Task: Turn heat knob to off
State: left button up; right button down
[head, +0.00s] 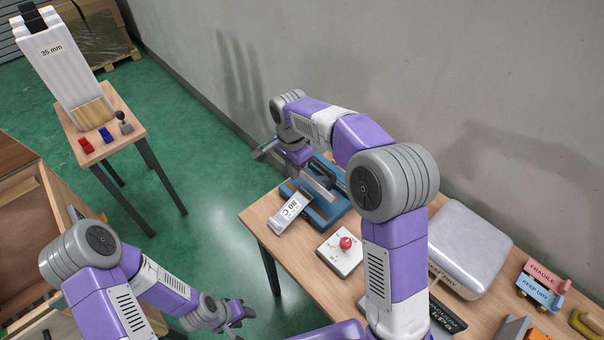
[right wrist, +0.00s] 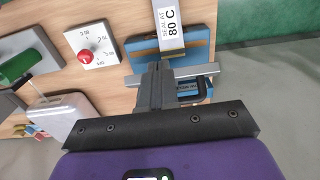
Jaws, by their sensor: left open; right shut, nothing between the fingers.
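The heat knob (head: 346,243) is a red knob on a white square panel (head: 333,259) on the right table. In the right wrist view the knob (right wrist: 85,57) shows at upper left, with small printed marks around it. Its pointing direction is too small to tell. My right gripper (right wrist: 157,85) is shut and empty, over the near side of the blue sealing machine (right wrist: 135,50), to the right of the knob and apart from it. My left gripper (head: 235,312) is open and empty, low at the bottom of the head view, left of the right table.
A "80 C" tag (head: 291,209) lies at the blue machine. A grey-white box (head: 470,245) and small labelled blocks (head: 540,283) stand on the right. Green floor is clear between the tables.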

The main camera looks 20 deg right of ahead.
aim_at(345, 243)
jog(key=k, duration=1)
